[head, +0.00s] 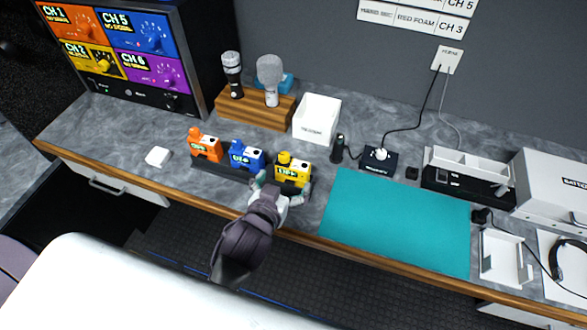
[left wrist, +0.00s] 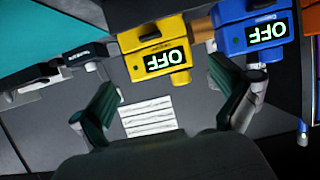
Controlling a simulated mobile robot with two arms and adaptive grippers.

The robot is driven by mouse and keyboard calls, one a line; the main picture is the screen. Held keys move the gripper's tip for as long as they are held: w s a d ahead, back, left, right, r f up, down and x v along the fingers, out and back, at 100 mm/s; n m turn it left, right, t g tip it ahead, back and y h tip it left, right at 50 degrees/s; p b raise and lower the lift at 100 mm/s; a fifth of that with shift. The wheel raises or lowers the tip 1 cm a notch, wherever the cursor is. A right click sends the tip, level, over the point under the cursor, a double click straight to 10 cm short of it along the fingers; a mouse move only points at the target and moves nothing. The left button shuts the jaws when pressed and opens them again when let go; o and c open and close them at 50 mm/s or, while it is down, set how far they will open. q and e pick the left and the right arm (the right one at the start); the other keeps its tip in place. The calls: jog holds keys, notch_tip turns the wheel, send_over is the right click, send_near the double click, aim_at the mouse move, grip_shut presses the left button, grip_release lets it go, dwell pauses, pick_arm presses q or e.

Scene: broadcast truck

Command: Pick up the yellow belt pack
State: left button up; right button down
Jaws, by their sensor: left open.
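The yellow belt pack (head: 293,169) stands at the right end of a dark rack (head: 215,172) on the counter, next to a blue and an orange pack. In the left wrist view the yellow belt pack (left wrist: 155,48) shows an "OFF" display, upside down in the picture. My left gripper (head: 282,190) is at the front of the yellow pack. In the left wrist view its two fingers (left wrist: 168,105) are spread apart, with nothing held between them. The yellow pack lies just beyond the fingertips. I cannot tell whether a finger touches it. My right gripper is not in view.
The blue pack (head: 246,156) is close beside the yellow one, with the orange pack (head: 205,145) further left. A teal mat (head: 395,222) lies to the right. A wooden microphone stand (head: 254,110) and white box (head: 316,118) stand behind. A monitor (head: 125,50) is at the left.

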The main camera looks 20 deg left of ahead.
aim_at(291, 174)
pick_arm(q)
jog(key=shift+x, duration=1.1)
jog(key=shift+w+f+p, duration=0.2)
jog(key=shift+w+p, duration=0.15)
jog(key=shift+w, duration=0.1)
jog(key=p+x, duration=0.1)
jog(key=x, duration=0.2)
jog(key=shift+w+d+f, duration=0.1)
jog(key=shift+w+f, duration=0.1)
jog(key=shift+f, duration=0.1)
jog(key=shift+w+f, duration=0.25)
jog(key=shift+w, duration=0.1)
jog(key=shift+s, duration=0.1)
jog(key=shift+c, duration=0.2)
jog(key=shift+r, duration=0.1)
jog(key=c, duration=1)
jog(key=shift+c, duration=0.2)
